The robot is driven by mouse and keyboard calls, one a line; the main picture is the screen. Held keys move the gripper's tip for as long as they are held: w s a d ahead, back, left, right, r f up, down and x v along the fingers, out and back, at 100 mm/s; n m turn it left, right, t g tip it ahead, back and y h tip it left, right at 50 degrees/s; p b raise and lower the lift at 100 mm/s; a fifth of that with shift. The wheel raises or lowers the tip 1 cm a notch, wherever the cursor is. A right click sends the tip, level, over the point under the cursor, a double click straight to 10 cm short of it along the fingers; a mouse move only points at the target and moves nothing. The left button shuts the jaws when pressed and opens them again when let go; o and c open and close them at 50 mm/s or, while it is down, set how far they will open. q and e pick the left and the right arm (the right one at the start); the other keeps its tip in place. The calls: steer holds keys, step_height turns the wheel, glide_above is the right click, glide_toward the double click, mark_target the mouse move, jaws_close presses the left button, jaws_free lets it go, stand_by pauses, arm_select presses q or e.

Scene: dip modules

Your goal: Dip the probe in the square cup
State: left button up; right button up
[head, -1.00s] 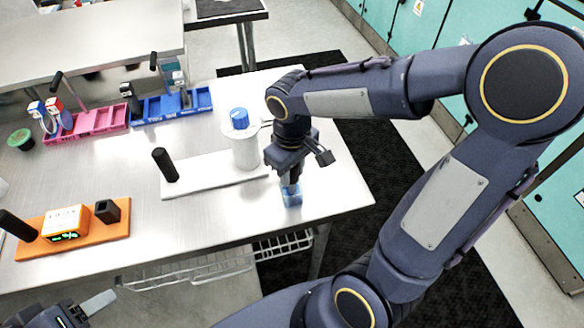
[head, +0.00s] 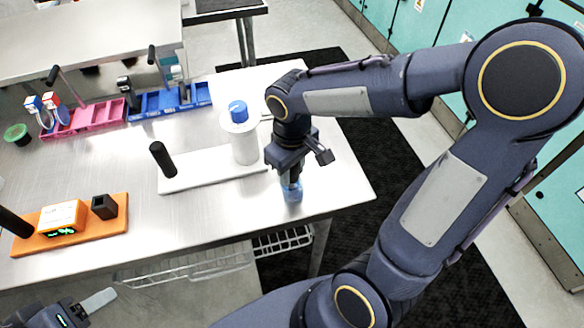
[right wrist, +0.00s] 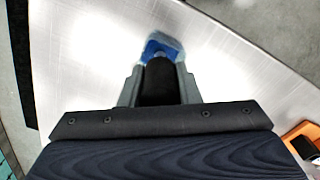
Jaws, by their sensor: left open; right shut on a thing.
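My right gripper (head: 290,178) is at the right end of the metal table, pointing down, shut on a black probe handle (right wrist: 156,82). A clear blue cup (head: 292,194) stands directly under it near the table's front edge; part of it shows beyond the handle in the right wrist view (right wrist: 165,46). The probe's lower end is hidden, so I cannot tell how deep it sits in the cup. The cup's outline is too small to judge clearly. My left gripper (head: 88,305) is open and empty at the bottom left, off the table's front edge.
A white base (head: 208,168) carries a black upright handle (head: 162,158) and a white cylinder with a blue cap (head: 238,110). An orange base (head: 88,229) holds a display box and a black square holder (head: 104,206). Blue (head: 170,101) and pink (head: 98,115) trays stand behind.

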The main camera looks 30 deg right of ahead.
steer(key=shift+r, duration=0.15)
steer(key=shift+r+p, duration=3.15)
steer(key=shift+r, duration=0.5)
